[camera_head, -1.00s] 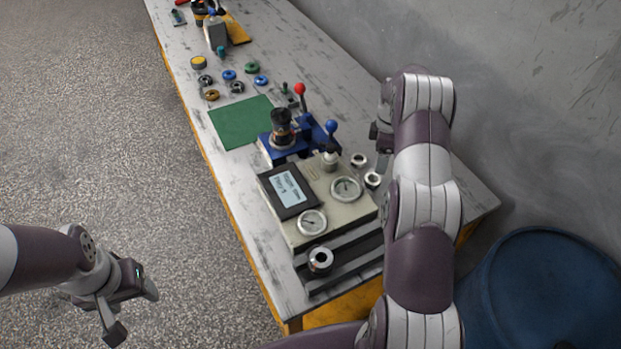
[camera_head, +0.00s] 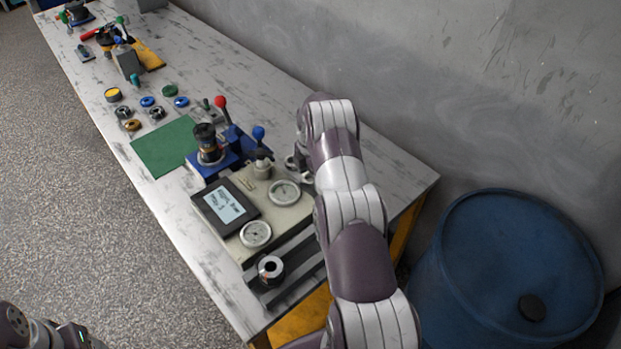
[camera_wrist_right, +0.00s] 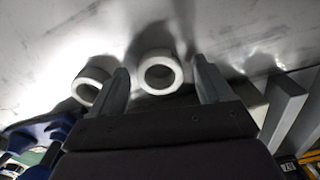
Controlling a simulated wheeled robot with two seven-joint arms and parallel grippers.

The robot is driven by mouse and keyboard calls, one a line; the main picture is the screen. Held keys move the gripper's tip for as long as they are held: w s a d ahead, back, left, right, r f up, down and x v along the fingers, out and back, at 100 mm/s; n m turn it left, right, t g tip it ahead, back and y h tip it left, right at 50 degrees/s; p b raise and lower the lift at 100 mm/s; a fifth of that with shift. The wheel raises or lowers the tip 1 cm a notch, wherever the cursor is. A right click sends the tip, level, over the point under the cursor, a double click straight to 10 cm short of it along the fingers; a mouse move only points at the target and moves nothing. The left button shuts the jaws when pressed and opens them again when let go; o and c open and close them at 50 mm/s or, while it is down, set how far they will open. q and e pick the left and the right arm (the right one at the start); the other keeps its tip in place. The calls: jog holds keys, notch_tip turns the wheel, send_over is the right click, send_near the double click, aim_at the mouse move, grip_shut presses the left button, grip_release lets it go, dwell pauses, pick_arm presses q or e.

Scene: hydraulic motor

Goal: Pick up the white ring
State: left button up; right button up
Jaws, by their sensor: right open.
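Two white rings lie on the grey table. In the right wrist view one white ring (camera_wrist_right: 160,91) is between my right gripper's (camera_wrist_right: 160,65) two fingers, with a gap on each side. The other white ring (camera_wrist_right: 96,74) lies just outside the left finger. My right gripper is open and holds nothing. In the head view my right arm hides most of this gripper, and a white ring (camera_head: 292,162) shows only partly beside it. My left gripper (camera_head: 75,337) is at the bottom left corner, its fingers cut off by the frame.
A beige gauge box (camera_head: 240,190) with a screen and a blue fixture (camera_head: 225,160) with red and blue knobs stand left of my right arm. A green mat (camera_head: 165,147) and several coloured rings lie farther back. A blue barrel (camera_head: 500,260) stands right of the table.

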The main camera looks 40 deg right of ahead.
jog(key=shift+a, duration=0.1)
jog(key=c, duration=1.1)
